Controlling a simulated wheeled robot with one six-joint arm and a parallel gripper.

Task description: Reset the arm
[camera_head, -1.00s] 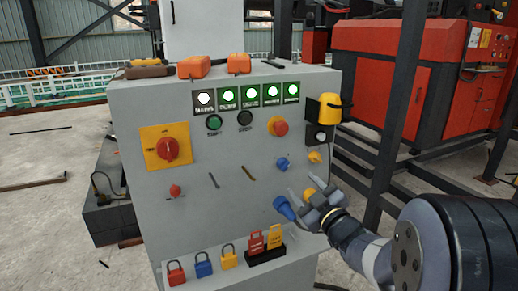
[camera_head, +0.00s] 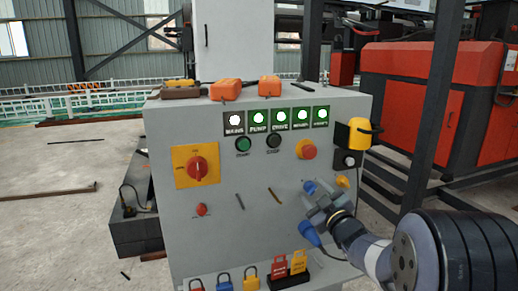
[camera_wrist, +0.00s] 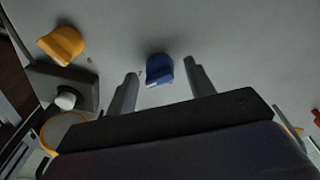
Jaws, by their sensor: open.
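My gripper (camera_head: 318,196) is in front of the right part of the grey control panel (camera_head: 230,235), with its fingers apart. In the wrist view its two fingers (camera_wrist: 160,74) stand on either side of a blue knob (camera_wrist: 158,70), with visible gaps. I cannot tell whether the tips reach the panel. In the head view the blue knob (camera_head: 309,187) shows just behind the fingers. A blue plug-like part (camera_head: 310,233) is just below the gripper. A yellow knob (camera_head: 342,181) is right of the fingers; it also shows in the wrist view (camera_wrist: 62,45).
The panel carries a red rotary switch (camera_head: 197,170), a red button (camera_head: 306,149) and lit green lamps. A yellow part (camera_head: 357,134) juts from its right side. Several padlocks (camera_head: 224,283) line the bottom. Orange boxes (camera_head: 225,90) lie on top. A dark post (camera_head: 434,110) stands right.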

